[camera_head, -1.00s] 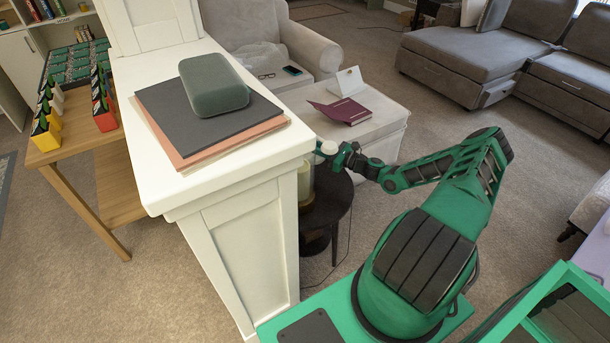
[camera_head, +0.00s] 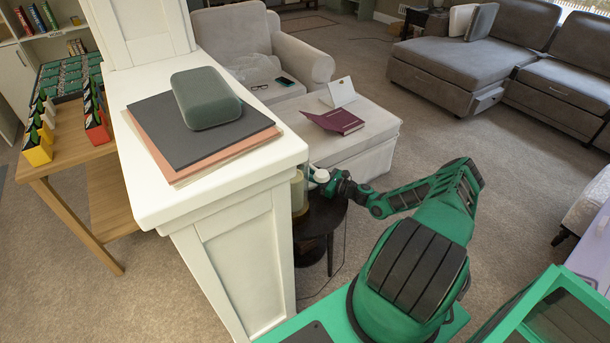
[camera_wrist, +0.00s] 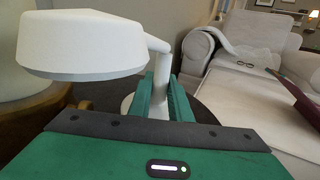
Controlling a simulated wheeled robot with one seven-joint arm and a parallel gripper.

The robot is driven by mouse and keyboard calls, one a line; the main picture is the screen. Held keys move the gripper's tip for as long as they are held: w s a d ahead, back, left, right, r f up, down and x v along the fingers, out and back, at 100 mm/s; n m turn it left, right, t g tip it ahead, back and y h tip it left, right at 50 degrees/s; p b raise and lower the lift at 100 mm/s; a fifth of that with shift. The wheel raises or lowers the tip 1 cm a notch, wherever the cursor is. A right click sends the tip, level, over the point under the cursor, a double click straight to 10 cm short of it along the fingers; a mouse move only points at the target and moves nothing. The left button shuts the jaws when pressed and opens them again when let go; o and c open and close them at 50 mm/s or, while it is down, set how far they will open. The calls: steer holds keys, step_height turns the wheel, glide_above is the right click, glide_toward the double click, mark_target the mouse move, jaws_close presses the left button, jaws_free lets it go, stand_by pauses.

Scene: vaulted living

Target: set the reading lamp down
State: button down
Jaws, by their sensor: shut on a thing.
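The white reading lamp shows large in the wrist view (camera_wrist: 85,45), its broad round head to the left and its stem between my green fingers. My gripper (camera_wrist: 162,95) is shut on the lamp's stem. In the head view a small white part of the lamp (camera_head: 319,175) shows at my gripper (camera_head: 335,183), beside the white half-wall and over the dark round side table (camera_head: 320,222). The lamp's round base shows partly behind my fingers; I cannot tell whether it touches the tabletop.
A white ledge (camera_head: 285,152) with folders and a grey-green case (camera_head: 206,98) stands close left of my gripper. A pale jar (camera_head: 297,190) stands on the side table. A footstool (camera_head: 375,135) with a maroon book (camera_head: 335,121) lies behind. A cord hangs by the table.

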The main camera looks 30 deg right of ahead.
steer(key=c, duration=1.6)
jaws_free()
steer(key=shift+f, duration=0.1)
steer(key=shift+c, duration=0.2)
steer(key=shift+s, duration=0.1)
steer(key=v, duration=1.2)
